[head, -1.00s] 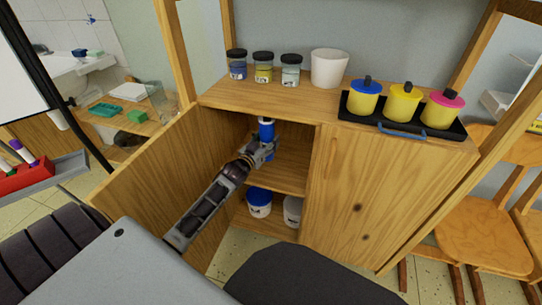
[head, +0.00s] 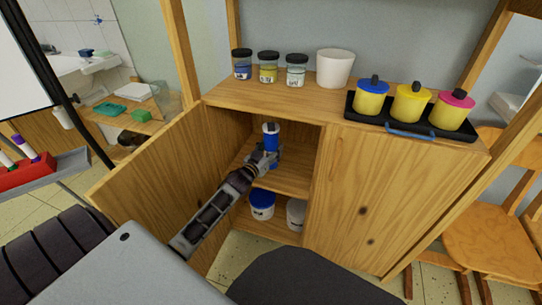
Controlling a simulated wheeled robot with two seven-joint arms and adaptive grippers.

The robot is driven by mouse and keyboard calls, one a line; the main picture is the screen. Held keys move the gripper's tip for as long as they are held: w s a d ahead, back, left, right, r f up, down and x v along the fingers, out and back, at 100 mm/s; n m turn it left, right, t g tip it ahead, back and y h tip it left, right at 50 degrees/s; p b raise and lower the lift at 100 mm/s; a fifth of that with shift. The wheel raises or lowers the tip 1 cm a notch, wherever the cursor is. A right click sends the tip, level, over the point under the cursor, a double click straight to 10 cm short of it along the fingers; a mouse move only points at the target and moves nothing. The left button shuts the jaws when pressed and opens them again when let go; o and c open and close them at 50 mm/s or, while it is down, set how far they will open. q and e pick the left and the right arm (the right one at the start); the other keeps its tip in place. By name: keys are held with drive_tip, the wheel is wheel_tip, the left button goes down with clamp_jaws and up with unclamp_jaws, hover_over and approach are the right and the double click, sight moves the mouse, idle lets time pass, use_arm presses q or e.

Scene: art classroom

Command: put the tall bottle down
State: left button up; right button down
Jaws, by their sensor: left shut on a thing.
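My right gripper is not in view.
The open cabinet door (head: 160,185) stands left of my arm. Two tubs, one blue-lidded (head: 262,204) and one white (head: 296,213), stand on the lower shelf. Jars, a white pot (head: 335,68) and a black tray (head: 462,132) of yellow pots are on top.

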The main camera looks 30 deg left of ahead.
use_arm(q)
wheel_tip(320, 180, down, 2)
drive_tip(key=shift+f+b, duration=0.1)
drive_tip(key=shift+b, duration=0.35)
drive_tip(key=shift+f, duration=0.1)
drive_tip(key=o, duration=1.5)
drive_tip(key=shift+f, duration=0.15)
drive_tip(key=shift+o, duration=0.2)
drive_tip(key=shift+s, duration=0.1)
